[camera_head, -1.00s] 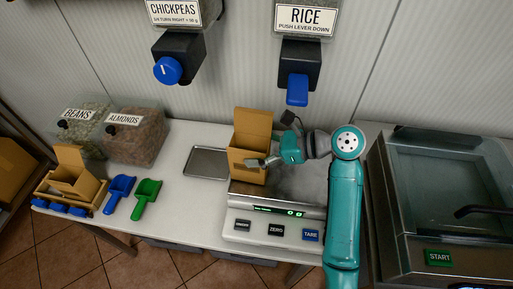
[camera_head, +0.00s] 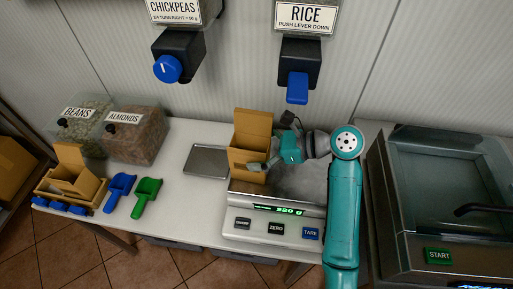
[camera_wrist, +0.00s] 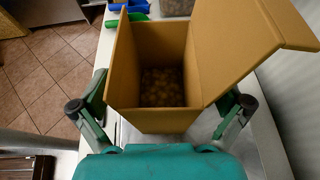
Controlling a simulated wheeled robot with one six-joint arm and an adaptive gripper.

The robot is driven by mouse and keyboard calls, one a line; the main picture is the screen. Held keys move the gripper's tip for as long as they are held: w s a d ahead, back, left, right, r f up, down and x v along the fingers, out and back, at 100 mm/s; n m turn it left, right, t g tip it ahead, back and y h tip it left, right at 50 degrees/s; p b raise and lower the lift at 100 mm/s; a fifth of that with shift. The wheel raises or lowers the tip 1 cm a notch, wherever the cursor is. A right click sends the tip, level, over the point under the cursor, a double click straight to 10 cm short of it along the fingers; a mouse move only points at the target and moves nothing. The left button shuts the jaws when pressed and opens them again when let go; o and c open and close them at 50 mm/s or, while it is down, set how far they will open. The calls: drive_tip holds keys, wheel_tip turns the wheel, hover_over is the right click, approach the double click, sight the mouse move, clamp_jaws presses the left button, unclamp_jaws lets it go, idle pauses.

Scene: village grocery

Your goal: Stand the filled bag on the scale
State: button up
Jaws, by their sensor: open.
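The filled bag (camera_head: 246,150) is a brown open-topped box-shaped bag with its flap up. It stands upright on the left part of the scale (camera_head: 276,211), whose display (camera_head: 278,210) appears to read 220 g. In the wrist view the bag (camera_wrist: 158,118) holds round tan pieces at the bottom. My gripper (camera_head: 262,164) is at the bag. In the wrist view its fingers are open, one on each side of the bag, with a visible gap on the right. The bag's underside is hidden.
A metal tray (camera_head: 207,160) lies left of the scale. A blue scoop (camera_head: 119,190), a green scoop (camera_head: 146,196) and a crate (camera_head: 65,201) with another bag are further left. The rice dispenser (camera_head: 299,66) hangs above. A sealing machine (camera_head: 440,190) stands at right.

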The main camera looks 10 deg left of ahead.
drive_tip(key=v, duration=0.7)
drive_tip(key=shift+d+r, duration=0.2)
drive_tip(key=shift+d, duration=0.05)
drive_tip(key=shift+r, duration=0.1)
